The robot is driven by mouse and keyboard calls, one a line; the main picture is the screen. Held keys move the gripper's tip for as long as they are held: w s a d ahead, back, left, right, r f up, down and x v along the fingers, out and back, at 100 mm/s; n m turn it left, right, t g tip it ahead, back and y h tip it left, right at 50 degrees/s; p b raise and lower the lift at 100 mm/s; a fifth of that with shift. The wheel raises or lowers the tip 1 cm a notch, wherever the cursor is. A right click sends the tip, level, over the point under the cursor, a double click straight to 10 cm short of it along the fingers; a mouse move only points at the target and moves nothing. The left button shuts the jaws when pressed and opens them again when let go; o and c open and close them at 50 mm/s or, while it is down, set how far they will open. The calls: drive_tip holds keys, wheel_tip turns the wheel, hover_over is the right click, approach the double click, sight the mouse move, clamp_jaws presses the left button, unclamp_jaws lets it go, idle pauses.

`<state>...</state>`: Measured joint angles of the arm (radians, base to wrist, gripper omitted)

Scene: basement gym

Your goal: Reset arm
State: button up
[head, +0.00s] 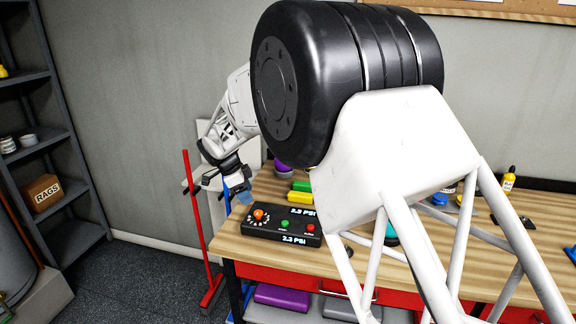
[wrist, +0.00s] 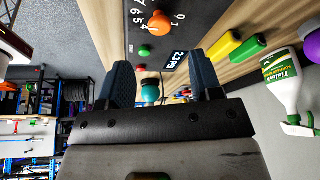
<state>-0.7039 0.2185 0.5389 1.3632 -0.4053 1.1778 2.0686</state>
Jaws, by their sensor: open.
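My gripper (head: 219,188) is at the end of my white arm, off the left end of the workbench, left of a black control box. Its two fingers are spread. In the wrist view my gripper (wrist: 162,75) shows two dark fingers apart with nothing held between them. The control box (head: 262,233) lies on the bench's front left corner, apart from the fingers. It has an orange knob, a green and a red button and displays reading 2.3 PSI. It also shows at the top of the wrist view (wrist: 145,30). My arm hides much of the bench.
The wooden workbench (head: 400,262) has yellow and green blocks (head: 300,191) behind the box and a yellow bottle (head: 509,180) at right. A red stand (head: 196,230) rises close to my gripper. A shelf (head: 75,190) with a rags box (head: 42,192) stands left. Open floor lies between.

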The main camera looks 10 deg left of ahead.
drive_tip(key=shift+d, duration=0.1)
drive_tip(key=s+d+r+n+y, duration=0.15)
drive_tip(key=s+d+r, duration=0.3)
drive_tip(key=d, duration=0.65)
drive_tip(key=s+d+r+n, duration=0.3)
drive_tip(key=d+r, duration=0.2)
drive_tip(key=d, duration=0.5)
drive_tip(key=s+d+r+n+y, duration=0.15)
drive_tip(key=s+d+r, duration=0.3)
drive_tip(key=d, duration=0.65)
drive_tip(key=s+d+r+n, duration=0.2)
drive_tip(key=s+d+n, duration=0.2)
drive_tip(key=s+d, duration=0.95)
drive_tip(key=s+d+f+n, duration=0.1)
drive_tip(key=s+d+f, duration=0.1)
drive_tip(key=s, duration=0.6)
drive_tip(key=s+d+f+n+t+y, duration=0.1)
drive_tip(key=s+d, duration=0.3)
drive_tip(key=s, duration=0.4)
drive_tip(key=shift+d+f+n, duration=0.3)
drive_tip(key=shift+f+n, duration=0.15)
drive_tip(key=shift+n, duration=0.25)
